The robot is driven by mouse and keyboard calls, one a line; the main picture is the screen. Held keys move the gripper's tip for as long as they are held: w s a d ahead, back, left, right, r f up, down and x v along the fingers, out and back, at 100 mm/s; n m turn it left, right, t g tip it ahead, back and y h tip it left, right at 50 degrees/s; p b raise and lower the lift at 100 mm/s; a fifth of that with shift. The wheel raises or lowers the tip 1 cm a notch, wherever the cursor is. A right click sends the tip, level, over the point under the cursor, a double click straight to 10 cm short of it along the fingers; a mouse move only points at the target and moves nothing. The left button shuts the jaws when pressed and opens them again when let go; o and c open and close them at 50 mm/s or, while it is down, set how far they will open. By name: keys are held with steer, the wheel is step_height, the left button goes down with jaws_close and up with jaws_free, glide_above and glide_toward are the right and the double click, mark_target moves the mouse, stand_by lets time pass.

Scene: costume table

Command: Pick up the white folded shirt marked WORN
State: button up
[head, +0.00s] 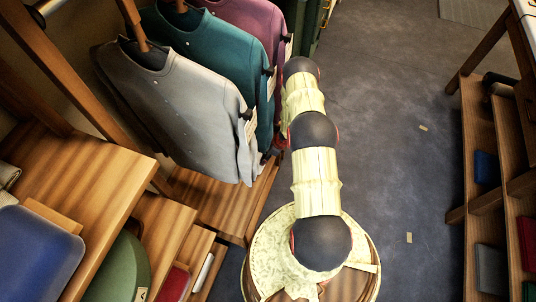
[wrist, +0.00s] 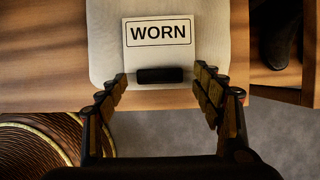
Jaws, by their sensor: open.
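In the wrist view the white folded shirt (wrist: 212,55) lies on a wooden surface (wrist: 45,60) near its front edge. A white card (wrist: 160,55) with the word WORN in a black frame is on it, and a small black block or clip (wrist: 160,75) sits at the card's lower edge. My gripper (wrist: 161,78) is open, with its two fingers apart on either side of the black piece and the card's lower part. No cloth is visibly pinched between them. The shirt's upper part is cut off by the frame. I cannot make out the shirt or my gripper in the head view.
Grey, teal and purple shirts (head: 195,100) hang at the left in the head view, above wooden shelves (head: 80,180). Another wooden shelf unit (head: 485,150) stands at the right. The floor (head: 400,130) between is mostly clear. A dark shoe-like object (wrist: 278,40) sits right of the shirt.

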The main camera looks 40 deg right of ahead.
steer(key=shift+f, duration=0.1)
steer(key=shift+c, duration=0.5)
steer(key=c, duration=1.1)
steer(key=shift+c, duration=0.6)
